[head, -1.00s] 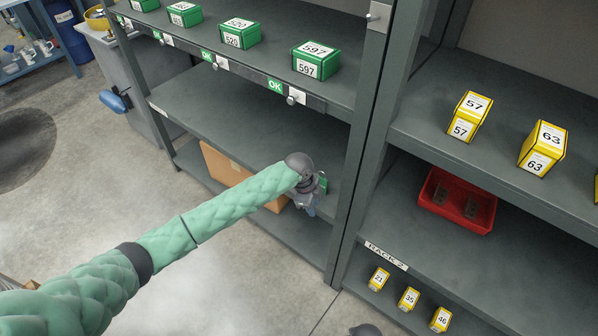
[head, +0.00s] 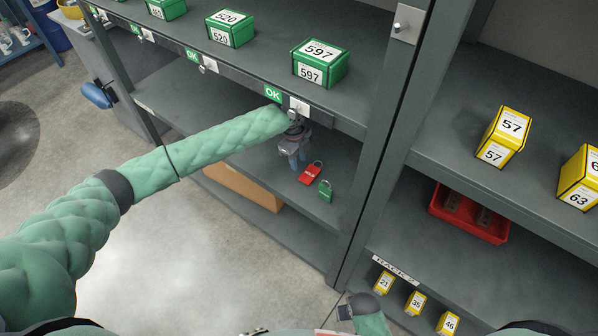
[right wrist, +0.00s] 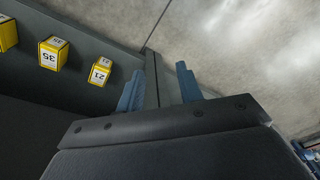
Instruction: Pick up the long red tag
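A red tag (head: 310,174) with a small light marking lies on the rack's middle shelf, a grey loop at its upper end. A green padlock (head: 325,191) sits just to its right and nearer the shelf's front edge. My left gripper (head: 294,163) points down above the shelf, just left of the red tag and apart from it. Its blue fingers are too small to tell whether they are open. My right gripper (right wrist: 160,88) has its two blue fingers apart with nothing between them, low in front of the rack.
The upper shelf, with green boxes (head: 320,64) and an OK-labelled front edge (head: 273,95), overhangs my left gripper. A rack post (head: 378,140) stands to the right. Yellow boxes (head: 503,136) and a red bin (head: 468,214) occupy the right rack. A cardboard box (head: 243,187) lies below.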

